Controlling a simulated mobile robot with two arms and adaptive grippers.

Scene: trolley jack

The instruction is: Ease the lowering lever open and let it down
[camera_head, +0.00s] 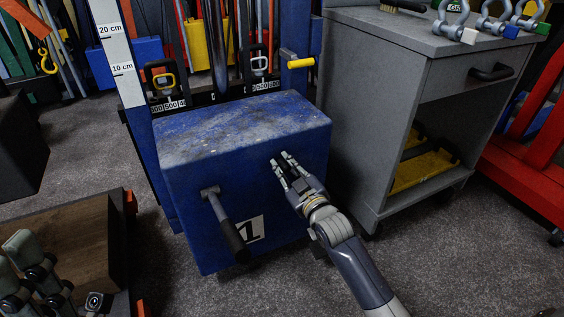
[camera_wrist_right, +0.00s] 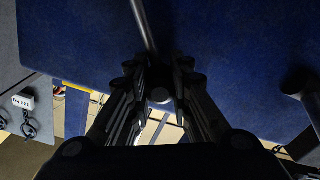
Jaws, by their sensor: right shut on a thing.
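The blue box (camera_head: 190,235) with a "1" plate stands in the middle of the head view. A thin grey rod (camera_wrist_right: 143,22), seemingly the lowering lever, runs down between the fingers in the right wrist view. My right gripper (camera_head: 280,160) is at the box's front face, shut on this rod; it also shows in the wrist view (camera_wrist_right: 160,95). The fingers mostly hide the rod in the head view. Left of it, a handle with a black grip (camera_head: 234,240) slants down from the box front. My left gripper (camera_head: 35,262) is at the lower left, away from the box.
A grey cabinet (camera_head: 375,75) with a drawer stands close on the right, with shackles (camera_head: 493,22) on top. A wooden-topped block (camera_head: 75,235) lies at the lower left. A height scale (camera_head: 118,65) rises behind the box. Bare floor lies in front right.

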